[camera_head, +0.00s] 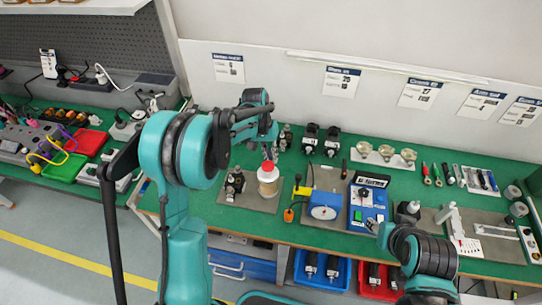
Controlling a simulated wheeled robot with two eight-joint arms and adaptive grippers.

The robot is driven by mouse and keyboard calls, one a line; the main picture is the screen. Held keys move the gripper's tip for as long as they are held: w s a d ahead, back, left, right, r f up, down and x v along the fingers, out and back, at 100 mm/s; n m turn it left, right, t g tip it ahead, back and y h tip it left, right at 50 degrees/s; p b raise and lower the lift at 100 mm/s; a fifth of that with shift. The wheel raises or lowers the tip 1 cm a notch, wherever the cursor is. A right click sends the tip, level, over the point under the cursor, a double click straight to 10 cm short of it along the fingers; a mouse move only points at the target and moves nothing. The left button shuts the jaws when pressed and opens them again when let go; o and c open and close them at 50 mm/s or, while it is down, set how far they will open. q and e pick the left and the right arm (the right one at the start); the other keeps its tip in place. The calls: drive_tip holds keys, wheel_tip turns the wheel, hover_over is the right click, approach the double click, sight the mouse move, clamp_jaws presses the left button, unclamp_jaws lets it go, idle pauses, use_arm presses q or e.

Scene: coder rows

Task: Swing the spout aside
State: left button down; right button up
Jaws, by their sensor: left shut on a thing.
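A squat whitish bottle (267,188) with a red-brown top stands upright on a grey mat (248,200) on the green bench. My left arm reaches over from the left, and my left gripper (268,155) points down at the bottle's top. It is shut at the top, on what seems to be the spout. The spout itself is too small and covered to make out, so its direction cannot be told. My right gripper (380,232) is low at the right, near the bench's front edge, apart from the bottle. Its fingers are too small to read.
A dark fitting (234,184) stands close left of the bottle. A blue dial gauge (324,206) and a blue box (367,203) are to its right. Glass-like cups (386,152) and dark devices (332,141) stand behind. Blue (322,270) and red bins are below the front edge.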

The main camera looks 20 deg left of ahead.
use_arm(q)
drive_tip(key=shift+s+d+f, duration=0.1)
drive_tip(key=c, duration=1.6)
unclamp_jaws()
drive_tip(key=r, duration=0.4)
drive_tip(key=a+r, duration=0.1)
drive_tip(key=r, duration=0.3)
drive_tip(key=a+r, duration=0.1)
drive_tip(key=r, duration=0.2)
drive_tip(key=shift+a+r, duration=0.15)
drive_tip(key=shift+r, duration=0.25)
